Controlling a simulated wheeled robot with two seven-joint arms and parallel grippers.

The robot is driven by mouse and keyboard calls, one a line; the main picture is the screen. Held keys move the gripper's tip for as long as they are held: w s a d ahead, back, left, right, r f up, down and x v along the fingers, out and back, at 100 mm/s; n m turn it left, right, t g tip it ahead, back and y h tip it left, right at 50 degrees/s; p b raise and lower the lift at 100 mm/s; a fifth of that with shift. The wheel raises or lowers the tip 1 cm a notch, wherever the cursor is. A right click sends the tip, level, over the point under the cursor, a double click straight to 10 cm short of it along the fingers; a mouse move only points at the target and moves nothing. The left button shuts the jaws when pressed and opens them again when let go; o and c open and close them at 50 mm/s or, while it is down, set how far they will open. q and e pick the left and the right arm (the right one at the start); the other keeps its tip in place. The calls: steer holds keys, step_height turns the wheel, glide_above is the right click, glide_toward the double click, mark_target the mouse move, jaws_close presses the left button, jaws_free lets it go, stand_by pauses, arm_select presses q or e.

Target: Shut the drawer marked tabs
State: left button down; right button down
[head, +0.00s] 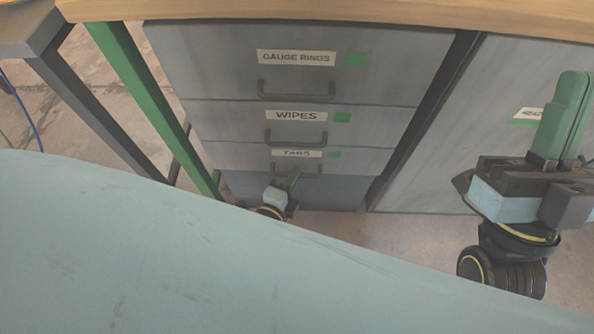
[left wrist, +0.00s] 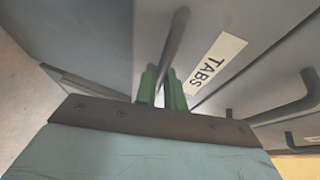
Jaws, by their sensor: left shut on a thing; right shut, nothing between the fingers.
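The drawer marked TABS (head: 235,156) is the lowest of three labelled grey drawers in the head view. Its front looks about in line with the drawers above; I cannot tell whether a small gap stands open. Its label (left wrist: 215,65) shows large in the left wrist view. My left gripper (head: 292,181) is at this drawer's dark bar handle. In the left wrist view its green fingers (left wrist: 163,85) are shut on the handle (left wrist: 177,35). My right gripper (head: 574,85) is shut and empty, pointing up at the right, away from the drawers.
The WIPES drawer (head: 220,120) and GAUGE RINGS drawer (head: 210,65) sit above, with bar handles. A wooden worktop (head: 330,12) runs over them. A green post (head: 150,100) stands to the left, and a grey cabinet panel (head: 440,150) to the right.

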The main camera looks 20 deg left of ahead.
arm_select(q)
steer(key=shift+w+a+r, duration=0.1)
steer(key=shift+w, duration=0.2)
steer(key=c, duration=1.9)
jaws_free()
steer(key=shift+c, duration=0.2)
steer(key=o, duration=0.5)
steer(key=shift+c, duration=0.2)
steer(key=shift+s, duration=0.2)
